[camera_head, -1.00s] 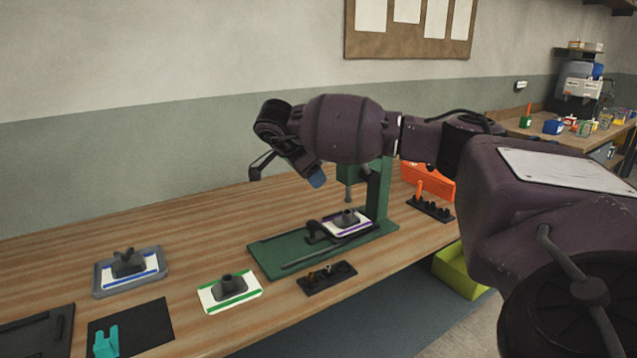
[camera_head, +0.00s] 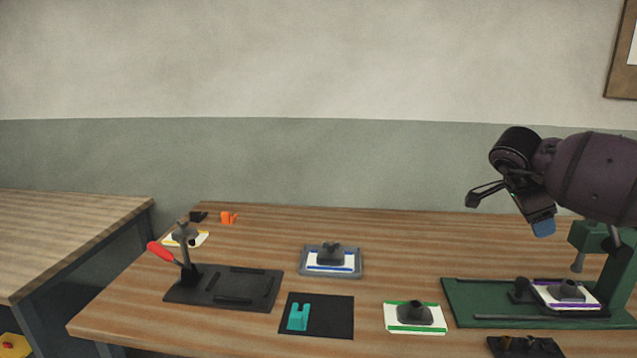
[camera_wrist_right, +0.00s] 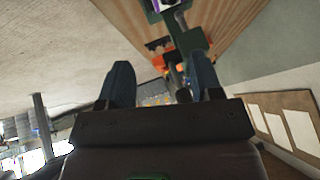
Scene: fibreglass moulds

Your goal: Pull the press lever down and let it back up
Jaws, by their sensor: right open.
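The green press (camera_head: 592,236) stands at the right edge of the head view, with a green base (camera_head: 462,310) and upright column. A white mould plate with a purple stripe and grey block (camera_head: 568,292) sits on its base. My right gripper (camera_head: 541,226) is open above the base, left of the press head. In the right wrist view the open blue fingers (camera_wrist_right: 163,78) point toward the press (camera_wrist_right: 186,40), and a dark rod with a rounded end (camera_wrist_right: 182,76) shows between them. I cannot tell whether it is the lever; in the head view no lever can be made out.
A black fixture with a red handle (camera_head: 160,252) stands on the left of the table. Between lie a blue-striped plate in a grey tray (camera_head: 333,268), a black mat (camera_head: 335,318) with a teal piece, and a green-striped plate (camera_head: 415,328). Another table (camera_head: 60,235) is further left.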

